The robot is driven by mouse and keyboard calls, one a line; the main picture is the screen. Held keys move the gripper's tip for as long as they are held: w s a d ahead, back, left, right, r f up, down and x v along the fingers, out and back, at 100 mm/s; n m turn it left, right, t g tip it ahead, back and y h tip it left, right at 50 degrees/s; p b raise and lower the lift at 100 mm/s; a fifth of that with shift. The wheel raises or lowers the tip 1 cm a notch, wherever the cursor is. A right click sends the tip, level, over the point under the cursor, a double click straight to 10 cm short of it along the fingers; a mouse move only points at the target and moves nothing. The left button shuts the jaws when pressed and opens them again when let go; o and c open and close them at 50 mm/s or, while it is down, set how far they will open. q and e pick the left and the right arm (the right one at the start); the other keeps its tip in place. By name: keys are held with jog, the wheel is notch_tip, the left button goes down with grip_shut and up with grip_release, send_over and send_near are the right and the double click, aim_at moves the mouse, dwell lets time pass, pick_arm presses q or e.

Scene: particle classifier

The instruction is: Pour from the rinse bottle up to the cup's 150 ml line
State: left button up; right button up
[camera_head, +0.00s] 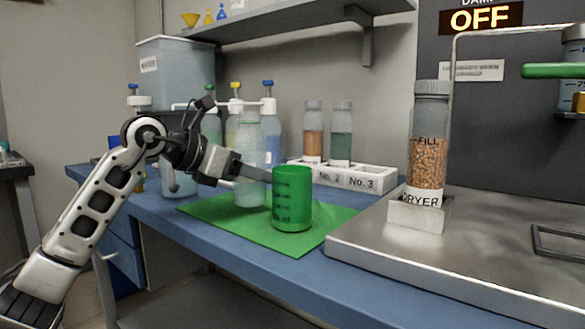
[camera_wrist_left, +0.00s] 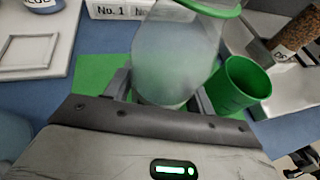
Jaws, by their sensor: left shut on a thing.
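The green cup (camera_head: 292,200) with dark graduation marks stands upright on the mat, just right of the bottle. It also shows in the left wrist view (camera_wrist_left: 240,86). I cannot read its lines or see any liquid in it.
A white rack (camera_head: 356,180) with labelled slots and two filled jars stands behind the mat. A metal platform (camera_head: 380,247) with a pellet-filled dryer column (camera_head: 428,150) is at right. Several capped bottles (camera_head: 271,135) stand behind my arm. The mat's front right is clear.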

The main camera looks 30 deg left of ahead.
aim_at(244, 149)
pick_arm(q)
jog(key=shift+r, duration=0.2)
jog(key=shift+r+m+y+p, duration=0.1)
jog(key=shift+m+y+p, duration=0.35)
jog(key=shift+m+y, duration=0.6)
jog(key=shift+d+m+y, duration=0.2)
jog(key=shift+m+y, duration=0.55)
jog(key=shift+m, duration=0.5)
jog(key=shift+a+r+y, duration=0.15)
jog(key=shift+y, duration=0.15)
jog(key=shift+a+r+m+t+p, duration=0.1)
jog(key=shift+r+m+t+p, duration=0.2)
jog(key=shift+m+p, duration=0.2)
jog(key=shift+a+f+m+y+b, duration=0.25)
jog(key=shift+a+m+y+b, duration=0.2)
jog(key=shift+y, duration=0.25)
jog(key=shift+w+a+r+m+y+p, duration=0.1)
jog(key=shift+a+r+m+y+p, duration=0.1)
jog(key=shift+r+m, duration=0.15)
jog(key=shift+a+r+m+y+p, duration=0.1)
jog(key=shift+r+m+p, duration=0.1)
jog(key=shift+r+m, duration=0.15)
dwell(0.3)
jog(key=shift+a+m+t+y+b, duration=0.15)
jog(key=shift+m+t+y+b, duration=0.15)
jog(key=shift+m+t+y, duration=0.25)
dwell(0.8)
